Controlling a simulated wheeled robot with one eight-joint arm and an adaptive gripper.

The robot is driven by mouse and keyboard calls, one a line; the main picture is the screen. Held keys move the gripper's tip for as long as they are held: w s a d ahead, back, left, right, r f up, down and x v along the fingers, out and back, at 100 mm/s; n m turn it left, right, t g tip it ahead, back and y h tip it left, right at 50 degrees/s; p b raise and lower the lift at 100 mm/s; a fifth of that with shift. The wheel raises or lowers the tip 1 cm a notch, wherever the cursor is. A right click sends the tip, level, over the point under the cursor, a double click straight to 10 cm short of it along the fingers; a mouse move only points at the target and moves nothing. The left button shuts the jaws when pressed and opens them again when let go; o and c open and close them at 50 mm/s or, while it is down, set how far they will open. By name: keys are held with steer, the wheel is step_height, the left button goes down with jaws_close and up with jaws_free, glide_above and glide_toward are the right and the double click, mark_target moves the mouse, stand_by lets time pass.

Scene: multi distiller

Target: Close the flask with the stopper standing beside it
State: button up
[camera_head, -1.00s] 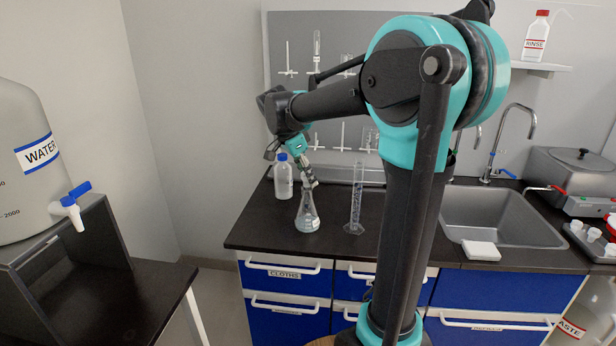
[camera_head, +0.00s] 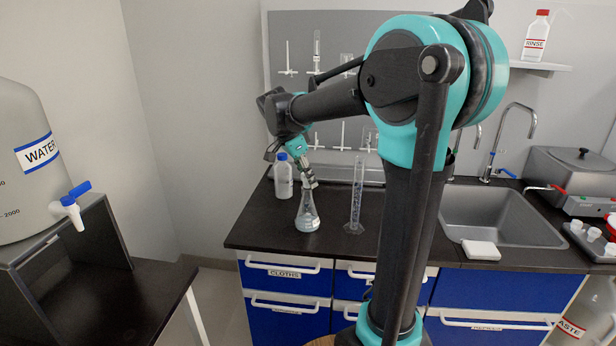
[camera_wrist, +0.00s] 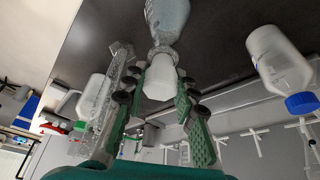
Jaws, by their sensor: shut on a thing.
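The flask (camera_head: 307,218) is a clear conical one with pale liquid, standing upright on the dark bench. The white stopper (camera_wrist: 160,80) is between my gripper's fingers in the wrist view. My gripper (camera_wrist: 162,90) is shut on it. The stopper is in line with the flask's mouth and meets its rim in the wrist view, where the flask (camera_wrist: 168,18) shows at the top. How deep it sits in the neck I cannot tell. In the head view my gripper (camera_head: 311,182) is right over the flask's neck and hides the stopper.
A white bottle with a blue cap (camera_head: 283,177) stands close left of the flask. A clear measuring cylinder (camera_head: 356,200) stands to its right. Behind is a grey pegboard (camera_head: 285,100) with glassware. The sink (camera_head: 500,216) is further right. The bench front is clear.

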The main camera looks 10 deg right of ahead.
steer(key=shift+f, duration=0.25)
steer(key=o, duration=0.9)
steer(key=v, duration=1.2)
